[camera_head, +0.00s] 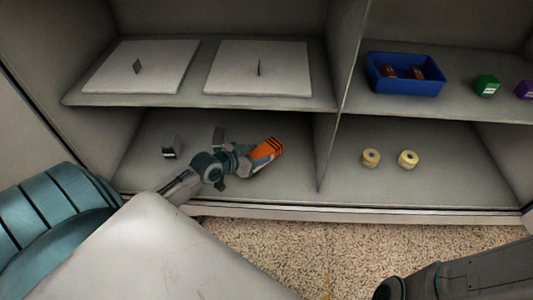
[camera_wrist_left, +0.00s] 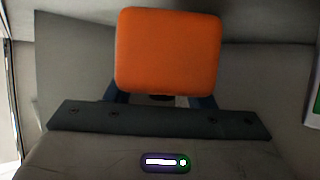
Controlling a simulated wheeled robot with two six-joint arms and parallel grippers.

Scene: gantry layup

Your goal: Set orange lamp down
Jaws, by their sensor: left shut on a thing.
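The orange lamp (camera_head: 267,151), with dark stripes, is in the lower left compartment of the shelf unit in the head view. My left gripper (camera_head: 247,161) is shut on it, and the lamp is tilted, its orange end up and to the right. In the left wrist view the lamp's orange face (camera_wrist_left: 168,50) fills the upper middle, in front of the fingers. I cannot tell whether the lamp touches the shelf floor. Only part of my right arm shows at the lower right of the head view; its fingertips are not visible.
A small grey block (camera_head: 171,147) stands left of the gripper. Two pale rolls (camera_head: 371,158) sit in the lower right compartment. Above are white panels (camera_head: 258,84), a blue bin (camera_head: 404,86), a green box (camera_head: 486,86) and a purple box (camera_head: 525,90). A divider (camera_head: 328,150) stands right of the lamp.

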